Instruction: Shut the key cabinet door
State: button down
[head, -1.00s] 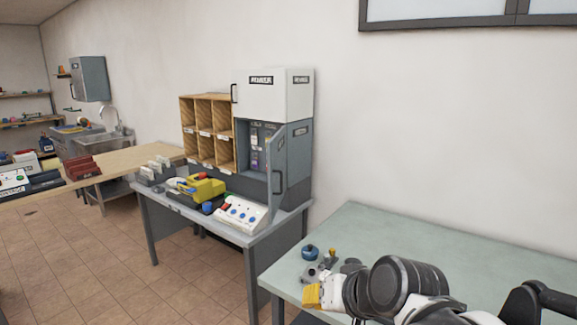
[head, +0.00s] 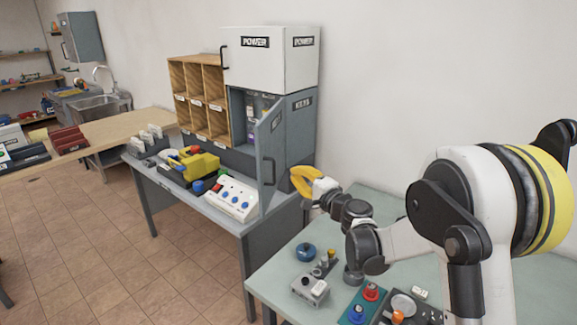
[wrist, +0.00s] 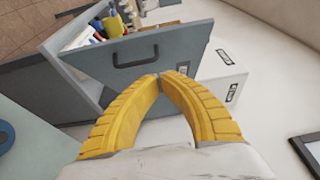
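The grey key cabinet (head: 300,115) stands on the back desk under a white POWER cabinet. Its door (head: 272,140) is open, swung out towards me, and bottles or similar items show inside. The door's black handle (head: 268,172) is on its outer face; the door (wrist: 185,48) and handle (wrist: 136,60) also show in the wrist view. My yellow-fingered gripper (head: 297,180) is just right of the door in the head view. In the wrist view its fingertips (wrist: 161,76) meet, with nothing between them, in front of the door. I cannot tell whether they touch it.
A wooden pigeonhole rack (head: 200,95) stands left of the cabinet. A white button panel (head: 232,197) and a yellow device (head: 200,163) sit on the desk before it. A pale green table (head: 275,275) with small devices is nearer me, below my arm.

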aim_at(264, 158)
jog(key=b+x, duration=0.1)
jog(key=x, duration=0.2)
jog(key=a+b+x, duration=0.1)
jog(key=x, duration=0.3)
jog(key=s+b+x, duration=0.1)
jog(key=x, duration=0.2)
jog(key=shift+w+a, duration=0.2)
jog(key=shift+a, duration=0.35)
jog(key=shift+w+a, duration=0.15)
jog(key=shift+a, duration=0.6)
jog(key=shift+r, duration=0.1)
